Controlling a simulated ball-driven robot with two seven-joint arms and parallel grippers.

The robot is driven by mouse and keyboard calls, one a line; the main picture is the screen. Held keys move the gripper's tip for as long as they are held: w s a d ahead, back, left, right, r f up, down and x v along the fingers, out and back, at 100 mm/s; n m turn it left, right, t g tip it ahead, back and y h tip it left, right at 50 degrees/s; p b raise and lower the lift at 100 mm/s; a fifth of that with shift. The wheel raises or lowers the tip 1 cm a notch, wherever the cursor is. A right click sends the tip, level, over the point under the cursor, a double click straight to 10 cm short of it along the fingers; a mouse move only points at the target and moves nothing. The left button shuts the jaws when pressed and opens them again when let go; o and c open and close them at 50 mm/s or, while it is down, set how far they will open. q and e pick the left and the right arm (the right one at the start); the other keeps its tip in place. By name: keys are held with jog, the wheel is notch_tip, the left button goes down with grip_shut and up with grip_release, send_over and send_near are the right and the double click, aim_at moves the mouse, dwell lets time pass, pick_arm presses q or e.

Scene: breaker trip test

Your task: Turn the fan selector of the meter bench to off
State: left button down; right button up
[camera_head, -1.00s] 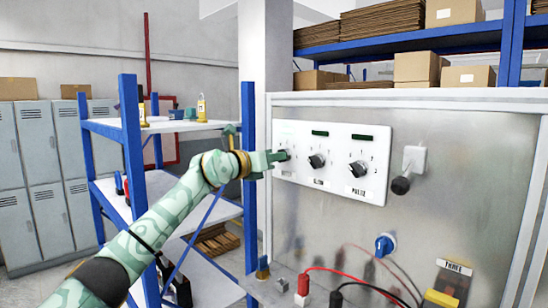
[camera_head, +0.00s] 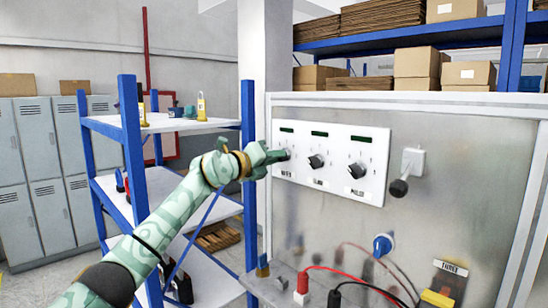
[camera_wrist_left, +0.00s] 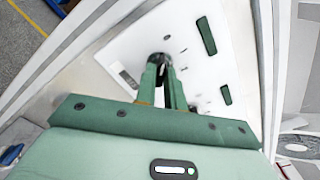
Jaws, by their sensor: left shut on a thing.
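The meter bench has a white panel (camera_head: 337,190) with three black selector knobs in a row, each under a dark display. My left gripper (camera_head: 284,155) is shut on the leftmost knob, which its fingers mostly hide in the head view. In the left wrist view the dark knob (camera_wrist_left: 160,60) shows between the two green fingertips. The middle knob (camera_head: 317,161) and the right knob (camera_head: 357,170) are free. The small labels below are too blurred to read surely, so I cannot tell which one says fan. The held knob's pointer is hidden. My right gripper is out of view.
A black-handled lever (camera_head: 400,186) is right of the panel. A blue knob (camera_head: 383,244), red and black cables and a yellow-black timer (camera_head: 447,282) are lower down. A blue-post shelf (camera_head: 130,150) stands left, near my left arm. Boxes fill the shelf behind.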

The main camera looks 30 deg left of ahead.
pick_arm(q)
jog(key=shift+r, duration=0.25)
jog(key=c, duration=1.5)
grip_release()
jog(key=shift+f, duration=0.1)
jog(key=shift+w+f, duration=0.1)
jog(key=b+v, duration=0.7)
jog(key=v, duration=0.9)
jog(key=shift+a, duration=0.15)
jog(key=shift+f, duration=0.1)
